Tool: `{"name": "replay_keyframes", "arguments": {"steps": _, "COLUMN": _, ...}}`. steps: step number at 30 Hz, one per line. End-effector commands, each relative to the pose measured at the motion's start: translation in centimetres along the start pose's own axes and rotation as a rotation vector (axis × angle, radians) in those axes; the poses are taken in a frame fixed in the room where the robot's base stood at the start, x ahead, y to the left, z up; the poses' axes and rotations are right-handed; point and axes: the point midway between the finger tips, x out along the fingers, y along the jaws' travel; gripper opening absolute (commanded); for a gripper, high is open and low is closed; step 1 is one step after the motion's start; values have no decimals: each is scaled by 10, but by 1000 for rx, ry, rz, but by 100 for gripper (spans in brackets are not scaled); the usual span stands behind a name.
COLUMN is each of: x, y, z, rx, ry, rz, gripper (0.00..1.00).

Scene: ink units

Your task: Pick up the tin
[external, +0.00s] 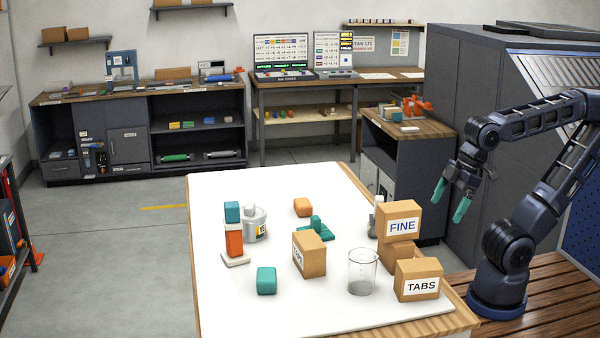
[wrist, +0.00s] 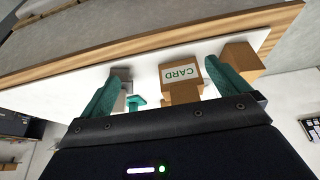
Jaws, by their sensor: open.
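A grey round container with a narrower top and a small label (external: 255,224) looks like the tin. It stands upright on the white-topped table (external: 225,300), towards the left, just behind an orange and teal stack (external: 234,240). I cannot pick it out surely in the wrist view. My gripper (external: 451,199) has green fingers spread apart and empty. It hangs at the right, beyond the table's right edge and far from the container. In the wrist view, the open fingers (wrist: 163,70) frame a box marked CARD (wrist: 180,74).
Boxes marked FINE (external: 400,208) and TABS (external: 420,268) stand at the table's right, between my gripper and the container. A glass beaker (external: 362,276), another labelled box (external: 312,240), a teal block (external: 266,280) and an orange block (external: 303,207) stand on the table.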

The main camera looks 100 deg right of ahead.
Motion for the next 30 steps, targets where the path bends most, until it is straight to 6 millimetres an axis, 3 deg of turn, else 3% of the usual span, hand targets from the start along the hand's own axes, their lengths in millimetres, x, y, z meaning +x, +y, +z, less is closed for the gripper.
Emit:
{"name": "replay_keyframes", "arguments": {"steps": 4, "x": -20, "y": 0, "z": -9, "rx": 0, "ry": 5, "rz": 0, "gripper": 100}}
{"name": "replay_keyframes", "arguments": {"steps": 10, "x": -67, "y": 0, "z": -31, "rx": -3, "ry": 1, "rz": 0, "gripper": 100}}
{"name": "replay_keyframes", "arguments": {"steps": 20, "x": -74, "y": 9, "z": -85, "rx": -125, "ry": -44, "rz": 9, "gripper": 100}}
{"name": "replay_keyframes", "arguments": {"steps": 30, "x": -75, "y": 30, "z": -181, "rx": -333, "ry": -117, "rz": 5, "gripper": 100}}
